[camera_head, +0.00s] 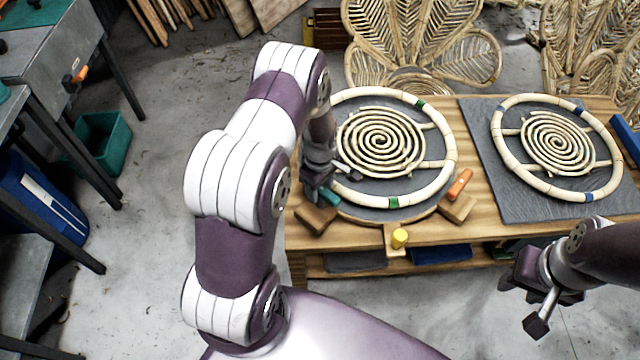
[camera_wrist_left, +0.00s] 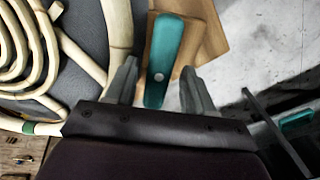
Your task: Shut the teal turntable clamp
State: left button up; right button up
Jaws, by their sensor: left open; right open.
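The teal clamp (camera_head: 330,197) sits on a wooden block (camera_head: 315,219) at the front left of the turntable (camera_head: 357,213), partly hidden by my left arm. In the left wrist view its teal lever (camera_wrist_left: 166,50) lies between my open left fingers (camera_wrist_left: 160,66), running beside the rattan ring (camera_wrist_left: 118,25) rather than across it. I cannot tell whether a finger touches the lever. In the head view my left gripper (camera_head: 325,180) is right at the clamp. My right gripper (camera_head: 523,303) is open and empty, in front of the table at the lower right.
An orange clamp (camera_head: 460,184) sits at the turntable's front right. A yellow knob (camera_head: 399,238) stands at the front edge. A second rattan ring (camera_head: 507,168) lies on a grey mat (camera_head: 490,195) to the right. Grey tables (camera_head: 60,60) and a green bin (camera_head: 103,143) stand at the left.

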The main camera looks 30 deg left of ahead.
pick_arm(q)
jog(key=shift+d, duration=0.25)
jog(key=shift+c, duration=1.2)
grip_shut()
pick_arm(e)
jog(key=shift+d, duration=0.2)
